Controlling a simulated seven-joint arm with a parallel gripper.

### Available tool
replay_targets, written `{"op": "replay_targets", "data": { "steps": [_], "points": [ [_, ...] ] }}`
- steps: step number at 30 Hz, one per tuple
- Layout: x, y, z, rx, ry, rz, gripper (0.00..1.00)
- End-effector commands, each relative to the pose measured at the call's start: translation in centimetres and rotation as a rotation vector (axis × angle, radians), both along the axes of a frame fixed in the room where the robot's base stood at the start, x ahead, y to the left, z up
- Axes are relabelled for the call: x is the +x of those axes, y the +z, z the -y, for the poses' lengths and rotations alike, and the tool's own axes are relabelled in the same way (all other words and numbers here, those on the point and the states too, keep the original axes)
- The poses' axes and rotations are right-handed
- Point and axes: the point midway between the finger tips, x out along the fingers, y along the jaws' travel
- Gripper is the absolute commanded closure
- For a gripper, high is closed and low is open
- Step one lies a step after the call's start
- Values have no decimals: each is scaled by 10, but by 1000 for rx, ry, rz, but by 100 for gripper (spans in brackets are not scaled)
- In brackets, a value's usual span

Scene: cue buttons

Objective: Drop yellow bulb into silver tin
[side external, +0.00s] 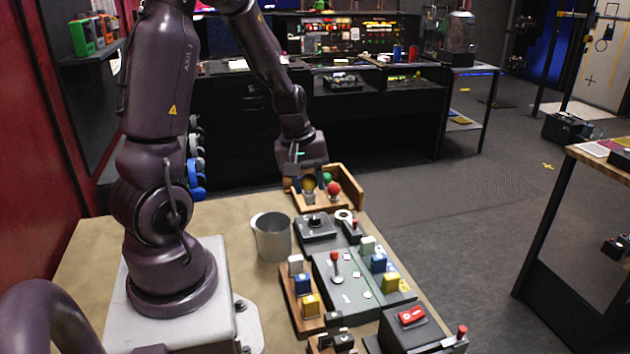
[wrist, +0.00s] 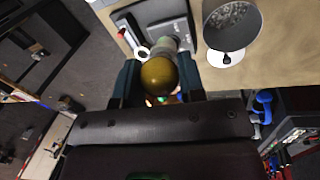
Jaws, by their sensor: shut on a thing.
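The yellow bulb (wrist: 158,76) is between my gripper's fingers in the wrist view, its round dark-yellow end toward the camera. My gripper (side external: 309,184) is shut on the bulb, which also shows in the side external view (side external: 309,183), above the wooden tray (side external: 349,178) at the far end of the table. The silver tin (side external: 272,240) stands upright on the table, nearer the side camera than my gripper and to its left. The tin also shows at the upper right of the wrist view (wrist: 232,28); its visible inside looks empty.
A red bulb (side external: 334,189) and a green bulb (side external: 327,178) are at the wooden tray. A black box with a knob (side external: 315,228) is right of the tin. Panels with coloured buttons and a red-topped lever (side external: 335,262) fill the table's right side. Bare table lies left of the tin.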

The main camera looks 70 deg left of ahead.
Motion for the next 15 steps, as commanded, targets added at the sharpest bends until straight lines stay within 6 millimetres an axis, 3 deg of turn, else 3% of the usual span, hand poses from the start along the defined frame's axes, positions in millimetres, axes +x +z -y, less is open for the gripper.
{"op": "replay_targets", "data": {
  "steps": [9,15],
  "points": [
    [-3,1,-2,1,1,-1,86],
    [-44,11,-18,3,7,-3,86]
  ]
}}
